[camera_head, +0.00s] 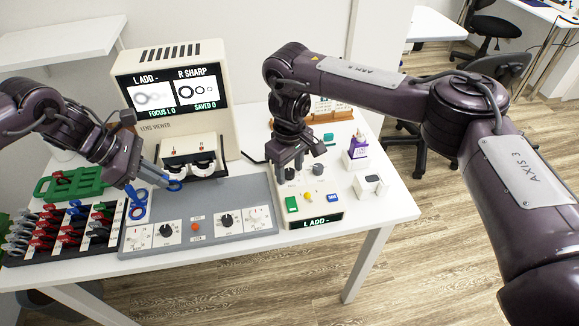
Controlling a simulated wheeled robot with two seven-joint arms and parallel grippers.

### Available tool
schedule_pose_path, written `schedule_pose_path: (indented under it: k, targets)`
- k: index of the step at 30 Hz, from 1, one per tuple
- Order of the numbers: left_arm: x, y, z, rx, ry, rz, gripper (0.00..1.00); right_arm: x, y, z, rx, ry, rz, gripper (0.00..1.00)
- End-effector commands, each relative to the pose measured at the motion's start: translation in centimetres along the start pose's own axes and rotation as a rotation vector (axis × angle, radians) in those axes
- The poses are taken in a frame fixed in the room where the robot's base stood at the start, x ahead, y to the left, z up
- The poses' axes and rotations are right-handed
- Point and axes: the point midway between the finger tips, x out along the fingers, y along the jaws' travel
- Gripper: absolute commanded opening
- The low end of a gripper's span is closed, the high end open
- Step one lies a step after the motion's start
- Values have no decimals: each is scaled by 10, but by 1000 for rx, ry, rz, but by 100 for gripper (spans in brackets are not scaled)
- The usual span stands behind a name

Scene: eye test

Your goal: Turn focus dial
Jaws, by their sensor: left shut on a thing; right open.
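The white control box has two dark dials on top, a left one (290,174) and a right one (318,169); I cannot read which is the focus dial. My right gripper (289,165) is open, pointing down at the left dial, its fingertips close to it; I cannot tell whether they touch. The viewer screen (177,92) reads "L ADD -", "R SHARP", "FOCUS L 0" and "SAVED 0". My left gripper (150,184) is shut on a blue ringed piece (141,195) above the left part of the grey panel. Its fingers partly hide the piece.
The grey panel (208,200) carries dials and a red button (195,226). A rack of coloured pieces (70,228) and a green holder (70,184) are at left. The box has green (292,204) and blue (333,197) buttons.

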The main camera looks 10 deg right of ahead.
Motion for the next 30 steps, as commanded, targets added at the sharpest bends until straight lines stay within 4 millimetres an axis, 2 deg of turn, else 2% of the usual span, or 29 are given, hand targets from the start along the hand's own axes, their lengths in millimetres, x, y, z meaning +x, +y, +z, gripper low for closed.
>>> schedule_pose_path:
  k: [2, 11, 20, 30]
  targets:
    - [0, 0, 0, 0, 0, 0, 0, 0, 0, 0, 0, 0, 0, 42]
    - [0, 0, 0, 0, 0, 0, 0, 0, 0, 0, 0, 0, 0, 2]
    - [0, 0, 0, 0, 0, 0, 0, -1, 0, 0, -39, 1, 0, 2]
    - [0, 0, 0, 0, 0, 0, 0, -1, 0, -1, -259, 2, 1, 2]
